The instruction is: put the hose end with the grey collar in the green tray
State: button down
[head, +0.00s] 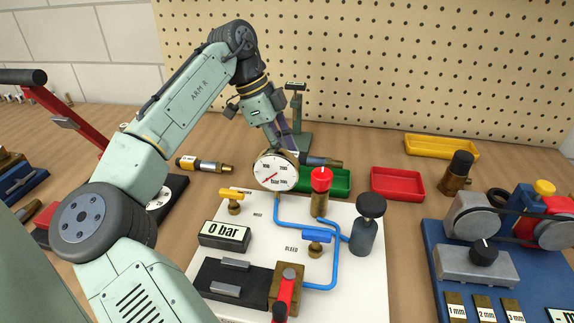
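The green tray (340,184) lies on the bench behind the white panel, partly hidden by a red-topped fitting and the gauge. A short fitting with a grey band (323,161) lies at the tray's back left edge, beside my gripper; its left end is hidden. Another hose-end-like piece (205,165), with a yellow end, grey middle and brass tip, lies on the bench to the left. I cannot tell for sure which has the grey collar. My gripper (284,146) points down behind the round gauge, which hides its fingertips.
A red tray (397,184) and yellow tray (441,146) lie to the right. A green post stand (297,115) stands close behind my gripper.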

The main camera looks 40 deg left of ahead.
jog(key=shift+w+f+p, duration=0.1)
jog(key=shift+f+p, duration=0.2)
jog(key=shift+f, duration=1.85)
jog(key=shift+f, duration=0.1)
jog(key=c, duration=1.7)
grip_release()
jog(key=shift+f, duration=0.1)
jog(key=v, duration=1.2)
jog(key=shift+d+r, duration=0.1)
jog(key=shift+r, duration=0.15)
jog(key=shift+f, duration=0.1)
